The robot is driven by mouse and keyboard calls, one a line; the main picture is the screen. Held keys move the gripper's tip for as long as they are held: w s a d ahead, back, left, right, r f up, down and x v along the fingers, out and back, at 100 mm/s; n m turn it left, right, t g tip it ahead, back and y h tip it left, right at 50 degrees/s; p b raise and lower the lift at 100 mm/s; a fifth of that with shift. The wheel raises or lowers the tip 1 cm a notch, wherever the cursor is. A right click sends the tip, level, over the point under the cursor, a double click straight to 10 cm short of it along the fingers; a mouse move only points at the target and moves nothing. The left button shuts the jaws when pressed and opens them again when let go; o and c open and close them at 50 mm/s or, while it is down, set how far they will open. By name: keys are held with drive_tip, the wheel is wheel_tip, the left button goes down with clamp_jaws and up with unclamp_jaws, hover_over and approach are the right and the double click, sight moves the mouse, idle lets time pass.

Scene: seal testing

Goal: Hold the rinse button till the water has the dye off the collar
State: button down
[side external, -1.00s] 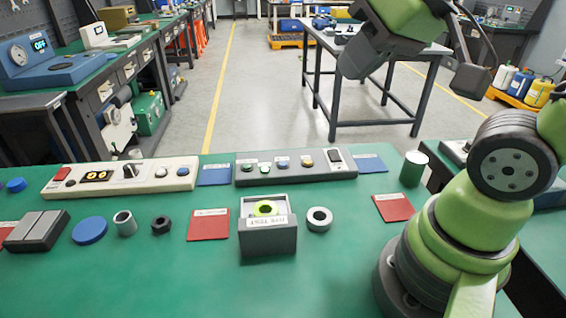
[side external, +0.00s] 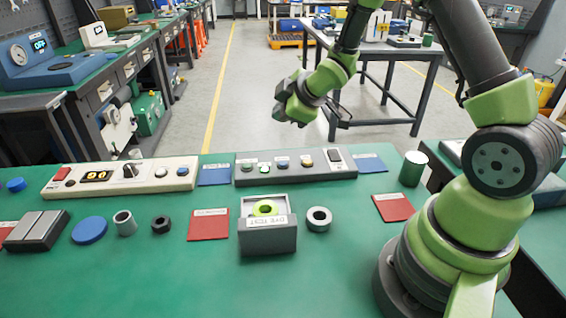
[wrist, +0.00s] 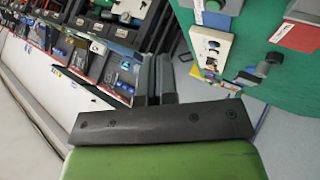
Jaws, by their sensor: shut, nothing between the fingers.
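The dye test box (side external: 267,239) stands on the green bench, with a grey body and a label on its front. The collar (side external: 265,208), a ring coloured yellow-green, sits inside its open top. Behind the box is a dark control panel (side external: 320,172) with several small round buttons (side external: 282,163); their labels are too small to read, so I cannot tell which is rinse. My gripper (side external: 285,114) is in the air beyond the panel, higher than it and touching nothing. In the wrist view its fingers (wrist: 158,62) are together and empty.
A grey ring (side external: 319,219), black nut (side external: 161,225), blue disc (side external: 90,230) and green cylinder (side external: 413,168) stand around. The bench front is clear.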

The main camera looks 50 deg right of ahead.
sight(282, 164)
drive_tip(key=shift+w+f, duration=0.1)
drive_tip(key=shift+f, duration=0.25)
drive_tip(key=shift+f, duration=0.1)
drive_tip(key=shift+f, duration=4.3)
drive_tip(key=shift+f, duration=0.4)
drive_tip(key=shift+f, duration=0.35)
idle(2.5)
